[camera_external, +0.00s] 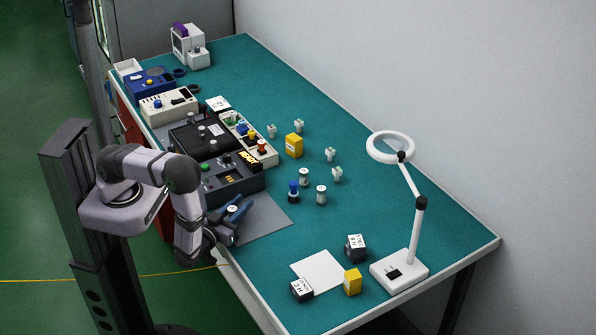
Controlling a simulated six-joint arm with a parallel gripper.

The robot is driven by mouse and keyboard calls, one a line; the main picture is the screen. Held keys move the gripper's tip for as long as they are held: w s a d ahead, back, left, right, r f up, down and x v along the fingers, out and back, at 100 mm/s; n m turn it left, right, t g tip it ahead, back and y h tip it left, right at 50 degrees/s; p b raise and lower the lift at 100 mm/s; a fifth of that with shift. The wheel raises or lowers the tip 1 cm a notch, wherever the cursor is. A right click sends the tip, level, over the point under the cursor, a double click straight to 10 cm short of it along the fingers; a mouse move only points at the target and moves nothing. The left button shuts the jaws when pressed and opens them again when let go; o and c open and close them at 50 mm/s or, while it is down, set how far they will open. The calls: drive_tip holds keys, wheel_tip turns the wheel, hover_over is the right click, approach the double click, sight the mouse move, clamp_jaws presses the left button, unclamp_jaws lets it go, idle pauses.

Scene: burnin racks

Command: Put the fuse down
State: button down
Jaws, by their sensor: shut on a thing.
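My gripper (237,213) is low over the near-left edge of the teal table, beside a grey mat. Its blue-grey fingers are shut on a small fuse (232,209), of which only the pale round end shows. The rest of the fuse is hidden by the fingers, and I cannot tell if it touches the mat.
The grey mat (272,221) is bare. A dark test unit (234,184) stands just behind my gripper. Yellow (352,282) and black blocks (356,248) lie around a white sheet (317,270) at the front. A magnifier lamp (399,272) stands at right.

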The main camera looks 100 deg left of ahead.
sight(230, 215)
drive_tip(key=shift+f, duration=0.1)
drive_tip(key=c, duration=1.5)
unclamp_jaws()
drive_tip(key=shift+r, duration=0.2)
drive_tip(key=shift+s+d+f+b, duration=0.15)
drive_tip(key=shift+d+b, duration=0.15)
drive_tip(key=shift+d, duration=0.3)
drive_tip(key=b+v, duration=0.3)
drive_tip(key=v, duration=0.6)
drive_tip(key=shift+d, duration=0.2)
drive_tip(key=shift+o, duration=0.3)
drive_tip(key=shift+s+d, duration=0.3)
drive_tip(key=shift+d, duration=0.3)
